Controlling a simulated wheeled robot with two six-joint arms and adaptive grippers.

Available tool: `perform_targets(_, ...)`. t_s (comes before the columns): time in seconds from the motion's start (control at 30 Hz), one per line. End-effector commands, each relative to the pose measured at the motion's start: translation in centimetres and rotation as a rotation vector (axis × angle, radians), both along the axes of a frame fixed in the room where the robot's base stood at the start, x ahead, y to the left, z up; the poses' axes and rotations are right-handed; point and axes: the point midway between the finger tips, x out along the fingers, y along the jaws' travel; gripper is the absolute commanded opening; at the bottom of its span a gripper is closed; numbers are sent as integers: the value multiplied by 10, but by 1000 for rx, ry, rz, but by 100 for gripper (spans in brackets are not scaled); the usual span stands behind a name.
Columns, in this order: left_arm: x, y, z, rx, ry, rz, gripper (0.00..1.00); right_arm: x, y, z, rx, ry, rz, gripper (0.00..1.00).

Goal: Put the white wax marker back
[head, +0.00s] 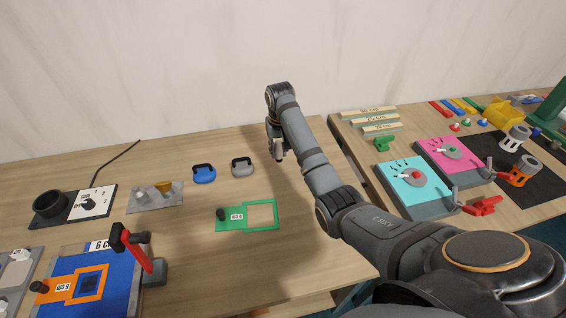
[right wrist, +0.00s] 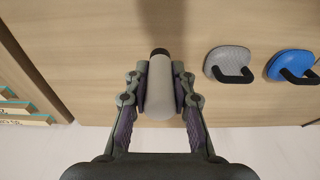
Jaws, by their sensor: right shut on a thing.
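In the right wrist view the gripper (right wrist: 160,97) is shut on a pale grey-white cylinder with a black end, which looks like the white wax marker (right wrist: 161,88). The marker lies lengthwise between the two fingers, its black end pointing away from the wrist. I cannot tell whether it touches the table. In the head view the marker is mostly hidden by the gripper. My left gripper is not in view.
A grey block (head: 242,167) and a blue block (head: 204,174) with black handles stand left of the gripper. A green frame (head: 262,215) lies nearer. On the right table are wooden bars (head: 369,112), cyan and pink panels, and a black mat (head: 544,161) with white and orange holders.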

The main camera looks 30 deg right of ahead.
Motion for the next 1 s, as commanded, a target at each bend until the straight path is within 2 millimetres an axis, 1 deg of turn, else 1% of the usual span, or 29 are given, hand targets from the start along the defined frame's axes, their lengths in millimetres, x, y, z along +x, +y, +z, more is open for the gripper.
perform_targets(0.03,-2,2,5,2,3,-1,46,3,-7,-10,1,9,-2,0)
perform_targets(0.1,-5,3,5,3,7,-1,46,12,-15,-23,1,7,-1,0)
perform_targets(0.2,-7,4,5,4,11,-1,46,19,-22,-37,2,5,0,0)
perform_targets(0.47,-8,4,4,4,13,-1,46,24,-27,-47,1,4,1,0)
perform_targets(0.6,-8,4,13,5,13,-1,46,24,-28,-67,2,7,2,0)
perform_targets(0.7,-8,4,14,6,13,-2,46,24,-28,-77,1,5,1,0)
perform_targets(1.0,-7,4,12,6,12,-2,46,24,-28,-81,1,3,2,0)
